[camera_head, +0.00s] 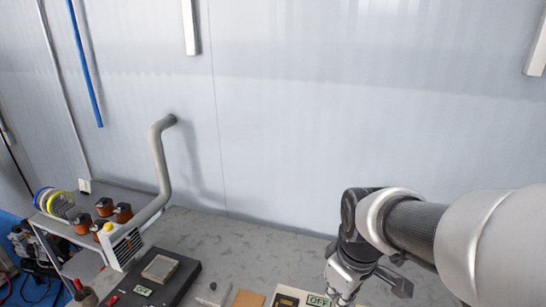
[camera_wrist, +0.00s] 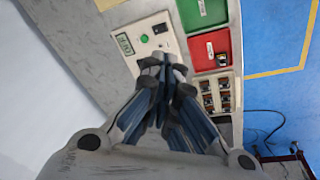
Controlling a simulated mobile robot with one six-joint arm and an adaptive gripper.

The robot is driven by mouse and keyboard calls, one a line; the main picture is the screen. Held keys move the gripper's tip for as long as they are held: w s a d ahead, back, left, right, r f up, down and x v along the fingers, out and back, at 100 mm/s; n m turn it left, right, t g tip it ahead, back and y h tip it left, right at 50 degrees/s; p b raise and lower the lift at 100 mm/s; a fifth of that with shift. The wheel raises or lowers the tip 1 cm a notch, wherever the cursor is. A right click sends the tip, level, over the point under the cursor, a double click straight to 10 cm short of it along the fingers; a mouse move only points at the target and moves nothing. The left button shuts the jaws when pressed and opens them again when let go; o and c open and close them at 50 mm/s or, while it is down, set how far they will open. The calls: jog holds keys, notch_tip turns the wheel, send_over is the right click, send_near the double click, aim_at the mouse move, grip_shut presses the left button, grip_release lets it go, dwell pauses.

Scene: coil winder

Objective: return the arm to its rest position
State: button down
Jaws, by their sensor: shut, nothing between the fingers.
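My gripper (camera_head: 343,298) hangs low at the right of the head view, at the end of my arm, over the worktable (camera_head: 235,243). In the wrist view my gripper (camera_wrist: 166,66) has its fingers together with nothing between them. Its tips overlap a beige control box (camera_wrist: 132,52) with a display, a green button and a dark switch. Part of the box is hidden behind the fingers. I cannot tell whether the tips touch it. The box also shows at the bottom edge of the head view (camera_head: 287,291).
Beside the box lie a green tray (camera_wrist: 212,14), a red tray (camera_wrist: 203,62) and a compartment tray (camera_wrist: 234,110). A black device (camera_head: 183,276), a bent grey pipe (camera_head: 160,165) and a shelf with orange-brown coils (camera_head: 104,206) stand left. The wall (camera_head: 290,120) rises behind.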

jog(key=s+r+m+t, duration=0.1)
jog(key=s+r+m, duration=0.1)
jog(key=s+m, duration=0.2)
jog(key=s+r+m+t, duration=0.1)
jog(key=s+r+m, duration=0.1)
jog(key=s, duration=0.8)
jog(key=shift+s+d+r+m, duration=0.15)
jog(key=shift+d+r+m, duration=0.25)
jog(key=shift+m, duration=0.5)
jog(key=shift+f, duration=0.1)
